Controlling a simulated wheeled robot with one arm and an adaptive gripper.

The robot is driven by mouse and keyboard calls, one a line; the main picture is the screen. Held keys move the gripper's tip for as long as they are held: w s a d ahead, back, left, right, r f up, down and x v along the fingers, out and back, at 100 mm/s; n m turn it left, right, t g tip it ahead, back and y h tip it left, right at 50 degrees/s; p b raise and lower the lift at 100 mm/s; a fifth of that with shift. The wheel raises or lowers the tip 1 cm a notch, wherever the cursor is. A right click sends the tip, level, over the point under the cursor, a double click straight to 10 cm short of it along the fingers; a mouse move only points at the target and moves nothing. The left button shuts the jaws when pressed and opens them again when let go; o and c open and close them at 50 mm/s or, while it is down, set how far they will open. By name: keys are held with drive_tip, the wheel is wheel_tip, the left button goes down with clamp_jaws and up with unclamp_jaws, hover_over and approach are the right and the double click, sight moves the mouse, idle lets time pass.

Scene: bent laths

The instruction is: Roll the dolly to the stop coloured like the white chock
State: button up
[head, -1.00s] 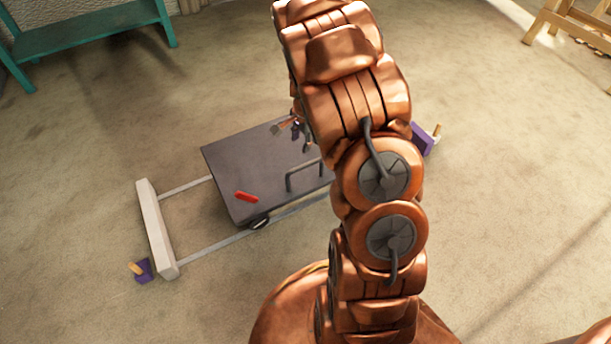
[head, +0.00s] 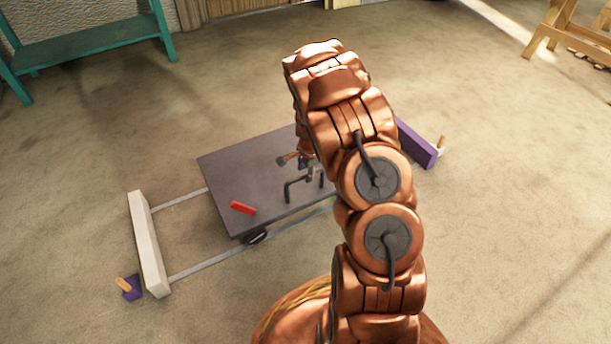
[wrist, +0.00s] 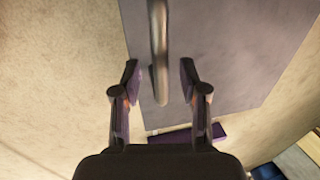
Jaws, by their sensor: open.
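The dolly (head: 235,180) is a flat dark grey platform with a dark U-shaped handle (head: 290,190) on top. It sits on rails between a white stop (head: 149,245) at the left and a purple stop (head: 415,142) at the right, apart from the white one. A white chock (head: 439,149) with a wooden peg is beside the purple stop. A purple chock (head: 131,290) with a wooden peg is beside the white stop. My gripper (head: 298,163) is open at the handle. In the wrist view, the handle (wrist: 160,50) lies between its open fingers (wrist: 159,82); contact is not visible.
A red piece (head: 242,208) lies on the dolly's top. A teal bench (head: 90,45) stands at the back left and a wooden trestle (head: 560,30) at the back right. The rail (head: 205,259) between dolly and white stop is clear, as is the surrounding floor.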

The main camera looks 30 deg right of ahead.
drive_tip(key=shift+w+f, duration=0.1)
drive_tip(key=shift+f, duration=0.45)
clamp_jaws()
